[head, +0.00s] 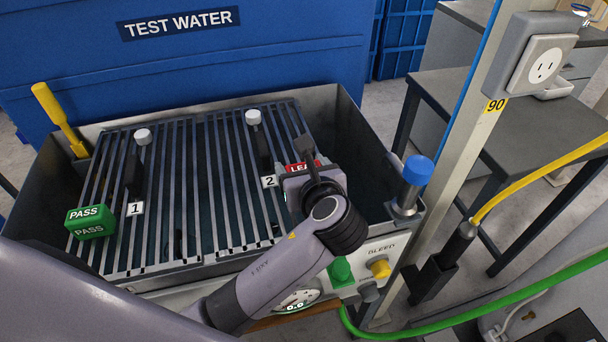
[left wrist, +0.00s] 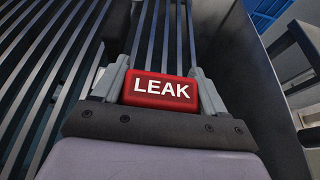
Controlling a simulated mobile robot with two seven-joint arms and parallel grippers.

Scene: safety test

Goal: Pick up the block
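A red block marked LEAK (head: 303,167) is at the right side of the metal grate, near label 2. My left gripper (head: 296,180) is over it, and its wrist hides most of the block in the head view. In the left wrist view the red block (left wrist: 160,91) sits between the two grey fingers (left wrist: 160,85), which appear to touch both its sides. Whether it is clear of the grate cannot be told. A green block marked PASS (head: 90,222) rests at the grate's left edge, far from the gripper. My right gripper is not in view.
The grate (head: 200,190) covers a metal tank and carries two black-stemmed valves with white knobs (head: 143,137). A blue-capped post (head: 416,172) stands at the tank's right corner. A yellow handle (head: 58,115) rises at left. A yellow cable (head: 540,178) and green hose (head: 520,284) run at right.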

